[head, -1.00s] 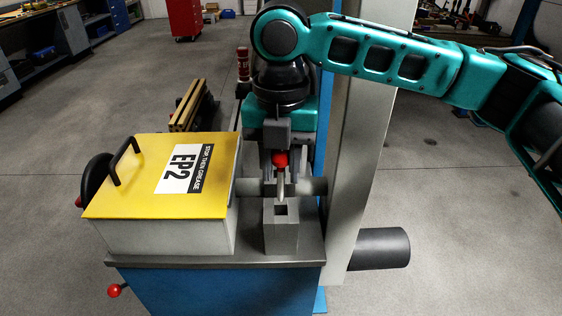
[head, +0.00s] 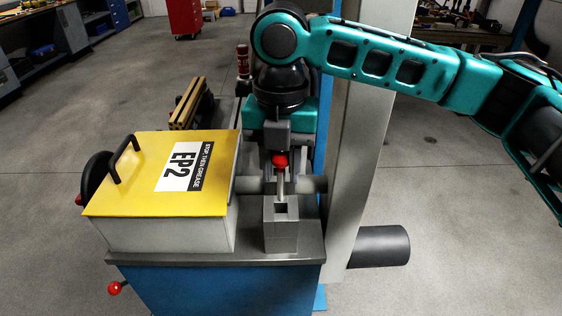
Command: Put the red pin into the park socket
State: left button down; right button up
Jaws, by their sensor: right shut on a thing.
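The red pin (head: 280,161) has a round red knob and a pale metal shank that points down. My right gripper (head: 279,154) is shut on it at the knob; its fingers are mostly hidden behind the knob and the wrist. A grey upright block with a square dark hole in its top, which looks like the park socket (head: 281,235), stands on the bench below. The shank's lower end shows just behind or above the hole, and the hole looks empty. I cannot tell the exact gap. My left gripper is not in view.
A yellow-lidded box (head: 155,185) marked EP2, with a black handle, stands close left of the block. A pale post (head: 365,150) rises close on the right. A horizontal grey shaft (head: 313,185) runs behind the block. A red-knobbed lever (head: 115,288) sticks out at lower left.

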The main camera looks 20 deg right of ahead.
aim_at(281, 200)
jog(key=shift+f, duration=0.2)
jog(key=shift+f, duration=1.65)
jog(key=shift+f, duration=0.3)
jog(key=shift+f, duration=0.75)
jog(key=o, duration=1.7)
